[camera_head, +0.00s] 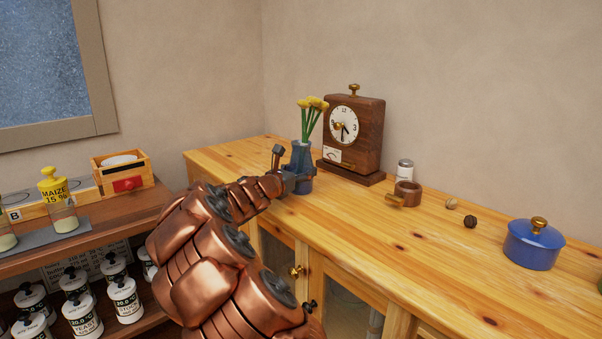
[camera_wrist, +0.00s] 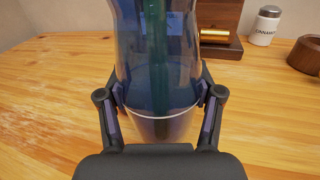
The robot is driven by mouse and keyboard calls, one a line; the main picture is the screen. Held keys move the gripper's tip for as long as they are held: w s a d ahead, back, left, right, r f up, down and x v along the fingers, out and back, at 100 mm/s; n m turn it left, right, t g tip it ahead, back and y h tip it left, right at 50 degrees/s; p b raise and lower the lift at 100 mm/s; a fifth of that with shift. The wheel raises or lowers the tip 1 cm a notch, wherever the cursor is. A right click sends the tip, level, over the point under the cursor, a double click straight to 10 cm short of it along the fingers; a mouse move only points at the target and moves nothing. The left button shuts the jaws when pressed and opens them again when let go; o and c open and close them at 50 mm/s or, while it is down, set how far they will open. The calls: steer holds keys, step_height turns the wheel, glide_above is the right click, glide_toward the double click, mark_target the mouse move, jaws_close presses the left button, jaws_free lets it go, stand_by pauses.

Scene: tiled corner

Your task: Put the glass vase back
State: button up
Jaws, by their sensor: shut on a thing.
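The glass vase (camera_head: 301,157) is blue and see-through, with yellow flowers (camera_head: 312,104) on green stems in it. It is upright at the far left part of the wooden cabinet top (camera_head: 365,220), left of the clock. My gripper (camera_head: 290,180) is at its lower part. In the wrist view the vase (camera_wrist: 157,60) fills the middle, and the two fingers of my gripper (camera_wrist: 160,112) are shut on it from both sides. I cannot tell whether its base touches the wood.
A wooden clock (camera_head: 353,135) stands close behind the vase to the right. Further right are a cinnamon shaker (camera_head: 404,170), a wooden cup (camera_head: 407,194), two small round things and a blue lidded pot (camera_head: 533,246). The cabinet's front middle is clear.

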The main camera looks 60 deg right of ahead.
steer(key=o, duration=1.4)
steer(key=shift+c, duration=0.2)
steer(key=shift+r, duration=0.1)
steer(key=shift+a, duration=0.25)
steer(key=a+p, duration=0.1)
steer(key=a, duration=1)
steer(key=shift+a, duration=0.3)
